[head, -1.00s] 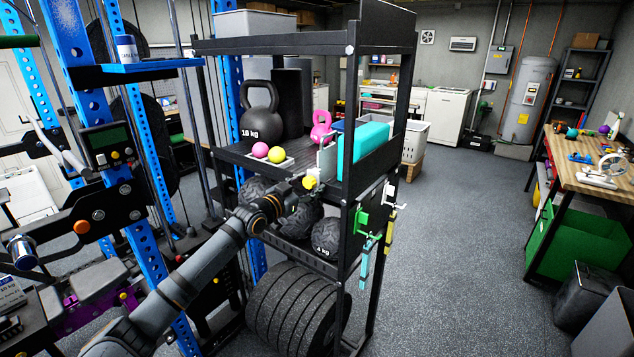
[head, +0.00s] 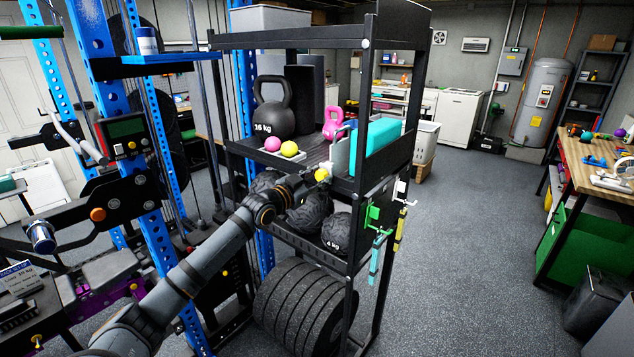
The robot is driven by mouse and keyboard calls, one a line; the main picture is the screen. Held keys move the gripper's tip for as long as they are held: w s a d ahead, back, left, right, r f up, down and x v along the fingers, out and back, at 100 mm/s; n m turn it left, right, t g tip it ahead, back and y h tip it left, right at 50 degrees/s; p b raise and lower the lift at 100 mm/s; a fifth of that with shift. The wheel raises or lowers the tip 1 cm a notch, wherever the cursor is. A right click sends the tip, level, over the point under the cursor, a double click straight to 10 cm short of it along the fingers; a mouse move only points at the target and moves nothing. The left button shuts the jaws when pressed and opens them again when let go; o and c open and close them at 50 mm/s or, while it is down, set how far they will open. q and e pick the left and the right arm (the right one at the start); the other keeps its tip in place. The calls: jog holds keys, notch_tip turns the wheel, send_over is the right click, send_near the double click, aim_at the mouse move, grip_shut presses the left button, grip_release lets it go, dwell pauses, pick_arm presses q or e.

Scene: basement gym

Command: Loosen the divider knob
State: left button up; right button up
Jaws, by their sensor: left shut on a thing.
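The divider knob (head: 322,174) is a small yellow knob at the front edge of the rack's middle shelf. It sits at the foot of the pale upright divider (head: 340,152), left of a teal block. My left gripper (head: 314,177) reaches in from the lower left and is shut on the knob. The fingers are small in the picture and partly hide the knob. How far the knob is turned cannot be told. My right gripper is not in view.
Black balls and weight plates (head: 305,308) are below. A blue upright (head: 150,190) stands left.

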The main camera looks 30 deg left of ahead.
pick_arm(q)
jog(key=shift+f+m+b, duration=0.25)
jog(key=shift+m+b, duration=0.85)
jog(key=shift+b, duration=0.1)
jog(key=shift+r+m+b, duration=0.1)
jog(key=shift+m+b, duration=0.45)
jog(key=shift+m, duration=0.55)
jog(key=shift+m+b, duration=0.3)
jog(key=shift+m, duration=0.7)
jog(key=shift+r, duration=0.1)
jog(key=o, duration=1.2)
jog(key=shift+w, duration=0.15)
jog(key=shift+c, duration=0.2)
notch_tip(320, 180, up, 10)
